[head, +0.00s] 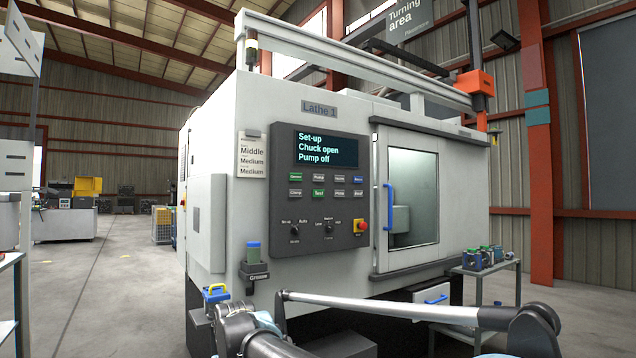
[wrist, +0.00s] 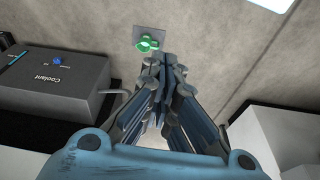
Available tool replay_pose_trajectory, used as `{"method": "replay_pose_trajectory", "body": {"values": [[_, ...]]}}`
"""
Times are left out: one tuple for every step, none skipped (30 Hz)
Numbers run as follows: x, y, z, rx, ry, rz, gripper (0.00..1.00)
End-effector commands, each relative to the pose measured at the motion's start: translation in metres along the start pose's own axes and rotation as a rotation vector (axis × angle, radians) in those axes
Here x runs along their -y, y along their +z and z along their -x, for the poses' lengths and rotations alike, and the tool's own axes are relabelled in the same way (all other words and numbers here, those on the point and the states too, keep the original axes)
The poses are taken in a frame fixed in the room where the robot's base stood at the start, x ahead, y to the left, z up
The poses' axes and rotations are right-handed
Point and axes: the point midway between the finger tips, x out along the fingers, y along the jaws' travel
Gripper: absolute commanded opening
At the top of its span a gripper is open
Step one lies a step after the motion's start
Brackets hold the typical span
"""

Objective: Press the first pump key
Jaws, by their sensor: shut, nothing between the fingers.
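The control panel (head: 322,240) is on the front of the lathe (head: 217,130), left of its door. Two rows of small keys sit below its screen (head: 326,149), which reads "Set-up, Chuck open, Pump off". A key (head: 318,178) second in the upper row seems to read "Pump"; the small lettering is hard to read. My gripper (wrist: 166,62) is shut and empty in the wrist view, pointing down over the grey floor, with no panel in that view. My arm crosses the bottom of the head view, below the panel; my gripper cannot be made out there.
A red emergency button (head: 360,226) and two rotary switches are low on the panel. A grease holder (head: 254,270) juts out below left. A grey coolant box (wrist: 62,82) and a green item (wrist: 147,43) on a small plate show near my gripper. A side table (head: 487,268) stands right.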

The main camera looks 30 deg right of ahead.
Motion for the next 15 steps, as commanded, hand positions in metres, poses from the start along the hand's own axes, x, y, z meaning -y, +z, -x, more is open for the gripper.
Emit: {"method": "replay_pose_trajectory", "body": {"values": [[-0.002, -0.011, 0.008, -0.014, -0.002, -0.002, 0.00], [-0.003, -0.019, 0.013, -0.024, -0.003, -0.003, 0.00], [-0.005, -0.032, 0.021, -0.043, -0.005, -0.005, 0.00], [-0.004, -0.043, 0.029, -0.058, -0.007, -0.004, 0.00], [-0.006, -0.055, 0.037, -0.077, -0.008, -0.003, 0.00], [-0.010, -0.072, 0.048, -0.103, -0.008, -0.004, 0.00], [-0.014, -0.086, 0.058, -0.124, -0.008, -0.004, 0.00], [-0.018, -0.100, 0.067, -0.146, -0.008, -0.006, 0.00], [-0.024, -0.118, 0.079, -0.175, -0.004, -0.006, 0.00], [-0.029, -0.132, 0.088, -0.195, -0.001, -0.007, 0.00], [-0.035, -0.145, 0.098, -0.217, 0.001, -0.008, 0.00], [-0.043, -0.163, 0.110, -0.246, 0.008, -0.009, 0.00], [-0.049, -0.175, 0.119, -0.266, 0.013, -0.010, 0.00], [-0.056, -0.189, 0.128, -0.287, 0.019, -0.012, 0.00], [-0.065, -0.205, 0.140, -0.315, 0.027, -0.013, 0.00]]}}
